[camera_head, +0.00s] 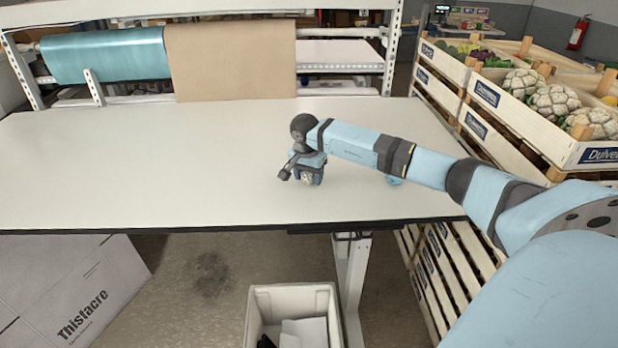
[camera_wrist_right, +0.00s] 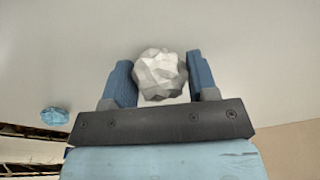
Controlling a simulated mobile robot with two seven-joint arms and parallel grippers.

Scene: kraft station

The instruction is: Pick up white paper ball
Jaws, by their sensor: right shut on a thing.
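The white paper ball (camera_wrist_right: 160,73) is a crumpled, faceted lump between the two blue fingers of my right gripper (camera_wrist_right: 160,80) in the right wrist view. In the head view the ball (camera_head: 308,178) shows small under my right gripper (camera_head: 306,174), above or at the white table top (camera_head: 150,165). I cannot tell if it still touches the table. My right gripper is shut on the ball. My left gripper is not in view.
A blue crumpled object (camera_head: 394,181) lies on the table right of the gripper, under my arm; it also shows in the wrist view (camera_wrist_right: 55,116). A bin (camera_head: 254,318) stands below the table's front edge. Vegetable crates (camera_head: 490,92) stand at right. The table's left half is clear.

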